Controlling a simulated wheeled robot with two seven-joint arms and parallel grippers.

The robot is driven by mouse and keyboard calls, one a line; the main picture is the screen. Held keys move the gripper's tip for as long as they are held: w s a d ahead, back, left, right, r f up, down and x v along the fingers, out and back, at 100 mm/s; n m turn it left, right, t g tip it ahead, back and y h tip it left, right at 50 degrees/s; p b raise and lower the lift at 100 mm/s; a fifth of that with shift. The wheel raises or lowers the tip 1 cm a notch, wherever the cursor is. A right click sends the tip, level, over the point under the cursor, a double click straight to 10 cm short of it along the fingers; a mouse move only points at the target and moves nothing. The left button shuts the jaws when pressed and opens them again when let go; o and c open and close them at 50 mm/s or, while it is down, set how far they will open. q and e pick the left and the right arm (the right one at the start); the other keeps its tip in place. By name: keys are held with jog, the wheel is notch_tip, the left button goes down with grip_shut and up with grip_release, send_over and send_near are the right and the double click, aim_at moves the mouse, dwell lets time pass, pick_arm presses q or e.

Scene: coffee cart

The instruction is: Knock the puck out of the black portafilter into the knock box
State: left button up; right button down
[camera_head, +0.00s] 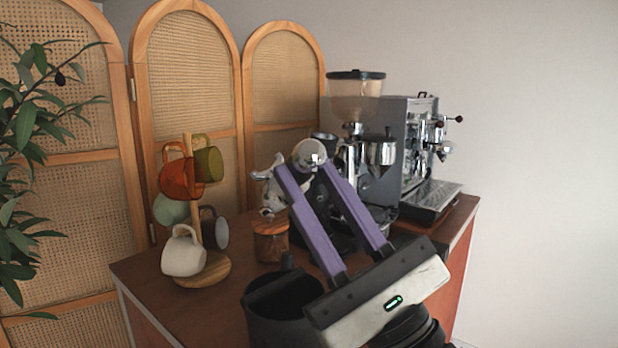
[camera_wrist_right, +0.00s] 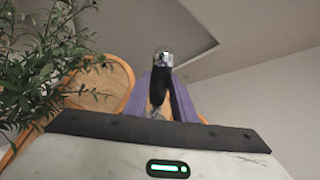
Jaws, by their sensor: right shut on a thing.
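My right gripper (camera_head: 305,168) is raised above the counter, its purple fingers pointing away and up. It is shut on the black portafilter, whose rounded metal end (camera_head: 308,153) shows between the fingertips. In the right wrist view the black handle (camera_wrist_right: 159,88) stands between the two fingers (camera_wrist_right: 163,85), with a shiny metal end at its top. The basket and puck cannot be made out. The black knock box (camera_head: 262,322) stands at the counter's front, below and left of the right gripper's fingers, partly covered by the gripper body. My left gripper is not in view.
A mug tree with several mugs (camera_head: 183,256) stands at left. A wooden-lidded jar (camera_head: 271,241) is behind the knock box. A grinder (camera_head: 356,100) and espresso machine (camera_head: 405,145) stand at the back right. The counter (camera_head: 150,275) is bare at front left.

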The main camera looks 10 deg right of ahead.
pick_arm(q)
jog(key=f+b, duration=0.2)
jog(key=b, duration=0.1)
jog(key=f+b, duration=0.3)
jog(key=b, duration=0.1)
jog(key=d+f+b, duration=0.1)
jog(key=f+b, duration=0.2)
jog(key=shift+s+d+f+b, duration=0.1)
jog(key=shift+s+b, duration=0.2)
jog(key=shift+b, duration=0.05)
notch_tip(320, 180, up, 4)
jog(key=p, duration=0.5)
jog(key=shift+p, duration=0.3)
